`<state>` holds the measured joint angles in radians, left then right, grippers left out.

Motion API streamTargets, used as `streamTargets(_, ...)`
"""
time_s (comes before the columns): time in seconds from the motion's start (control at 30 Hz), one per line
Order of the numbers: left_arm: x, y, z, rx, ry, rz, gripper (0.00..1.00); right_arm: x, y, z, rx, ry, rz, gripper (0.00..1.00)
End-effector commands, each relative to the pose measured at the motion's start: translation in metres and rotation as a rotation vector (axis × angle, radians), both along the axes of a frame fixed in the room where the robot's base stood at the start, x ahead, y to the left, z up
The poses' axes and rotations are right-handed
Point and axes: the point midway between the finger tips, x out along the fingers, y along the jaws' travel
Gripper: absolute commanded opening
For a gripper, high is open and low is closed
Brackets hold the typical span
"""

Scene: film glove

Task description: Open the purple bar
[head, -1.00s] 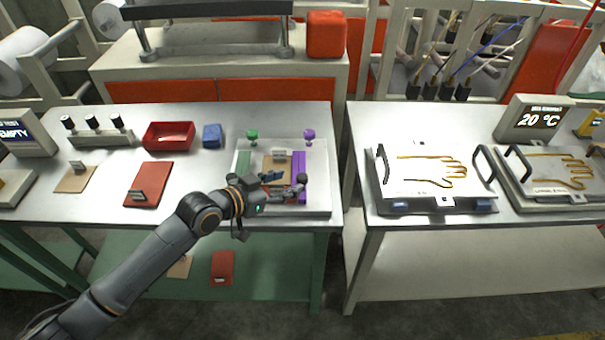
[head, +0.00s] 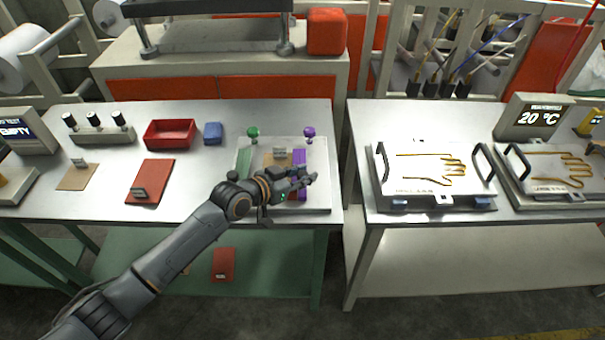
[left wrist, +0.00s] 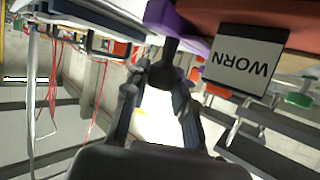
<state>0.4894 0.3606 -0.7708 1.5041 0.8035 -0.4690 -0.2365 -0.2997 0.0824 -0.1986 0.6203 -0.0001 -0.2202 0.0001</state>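The purple bar (head: 299,157) is a flat strip along the right side of a pale fixture plate (head: 322,182) on the left table. A purple knob (head: 309,132) stands behind its far end. In the left wrist view the purple bar (left wrist: 183,27) shows at the top, with a dark ball handle (left wrist: 164,76) at its end. My left gripper (head: 309,178) is over the near part of the bar and hides the handle in the head view. Its fingers are apart, one on each side of the ball; contact cannot be told. My right gripper is not in view.
A green bar (head: 244,160) and green knob (head: 252,132) are on the fixture's left. A brown plate with a WORN label (left wrist: 243,60) lies beside the purple bar. A red tray (head: 169,134) and blue block (head: 212,133) stand behind left. Table between fixture and red plate (head: 150,180) is clear.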

Motion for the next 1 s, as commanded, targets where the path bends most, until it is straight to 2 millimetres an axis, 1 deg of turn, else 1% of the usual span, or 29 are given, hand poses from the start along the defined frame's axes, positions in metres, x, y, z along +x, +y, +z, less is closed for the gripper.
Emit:
streamTargets(0.2, 0.0, 0.0, 0.0, 0.001, 0.0, 0.001, 0.0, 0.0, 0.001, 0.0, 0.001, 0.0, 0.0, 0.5)
streamTargets(0.27, 0.0, -0.002, 0.0, 0.0, 0.0, 0.0, 0.0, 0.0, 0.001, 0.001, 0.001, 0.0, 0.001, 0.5)
streamTargets(0.5, 0.0, -0.041, 0.001, -0.001, 0.001, -0.001, 0.0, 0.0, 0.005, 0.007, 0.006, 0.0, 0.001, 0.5)
streamTargets(0.57, 0.0, -0.046, 0.0, -0.002, 0.002, 0.0, 0.0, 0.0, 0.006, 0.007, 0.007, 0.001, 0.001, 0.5)
streamTargets(0.87, 0.0, -0.048, -0.001, 0.001, 0.001, 0.0, 0.0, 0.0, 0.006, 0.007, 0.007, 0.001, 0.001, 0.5)
streamTargets(0.9, 0.0, -0.048, -0.001, 0.001, 0.001, 0.0, 0.32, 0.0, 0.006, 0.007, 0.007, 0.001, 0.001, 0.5)
streamTargets(1.0, 0.0, -0.048, 0.0, 0.001, 0.001, 0.0, 0.5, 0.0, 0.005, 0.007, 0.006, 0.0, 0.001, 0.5)
